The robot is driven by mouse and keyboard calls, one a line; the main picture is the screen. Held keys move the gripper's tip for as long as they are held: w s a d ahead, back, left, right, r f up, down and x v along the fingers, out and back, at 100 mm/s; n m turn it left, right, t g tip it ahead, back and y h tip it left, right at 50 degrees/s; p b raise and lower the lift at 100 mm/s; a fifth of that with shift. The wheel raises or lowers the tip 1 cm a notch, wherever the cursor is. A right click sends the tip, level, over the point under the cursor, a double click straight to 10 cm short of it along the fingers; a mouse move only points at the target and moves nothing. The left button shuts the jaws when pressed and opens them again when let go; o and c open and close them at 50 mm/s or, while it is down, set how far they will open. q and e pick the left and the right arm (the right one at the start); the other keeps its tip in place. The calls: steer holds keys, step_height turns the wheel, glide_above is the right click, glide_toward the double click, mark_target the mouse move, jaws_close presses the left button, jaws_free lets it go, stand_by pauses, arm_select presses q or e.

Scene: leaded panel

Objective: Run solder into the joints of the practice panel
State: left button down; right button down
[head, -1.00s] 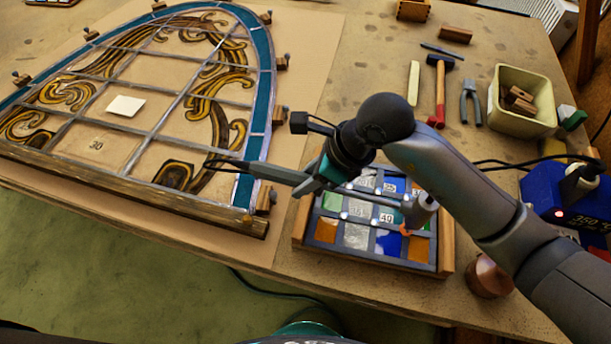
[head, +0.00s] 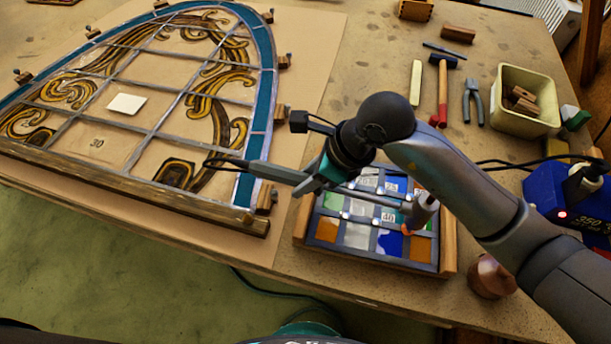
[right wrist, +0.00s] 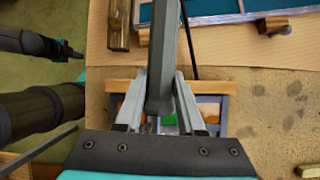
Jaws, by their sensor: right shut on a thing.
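The practice panel (head: 328,256), a small board of coloured glass pieces with dark leads between wooden side strips, lies at the bench's front edge. Bright silvery dots show on some of its joints. My right gripper (head: 318,178) is shut on the soldering iron (head: 272,172), above the panel's left side. The iron's shaft runs right over the panel, and its orange-tipped end (head: 407,230) is low over the right part; I cannot tell if it touches. In the right wrist view, the fingers (right wrist: 160,112) clasp the grey handle (right wrist: 162,50).
The large arched leaded panel (head: 147,136) fills the left of the bench. A blue power box (head: 548,190) stands at right, with a copper-coloured piece (head: 490,277) near the front edge. A hammer (head: 442,92), pliers (head: 472,102) and cream tub (head: 548,112) lie behind.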

steer(key=shift+f+b, duration=0.45)
steer(key=shift+f, duration=0.05)
stand_by(1.7)
stand_by(0.8)
steer(key=shift+r+p, duration=2.1)
steer(key=shift+r, duration=1)
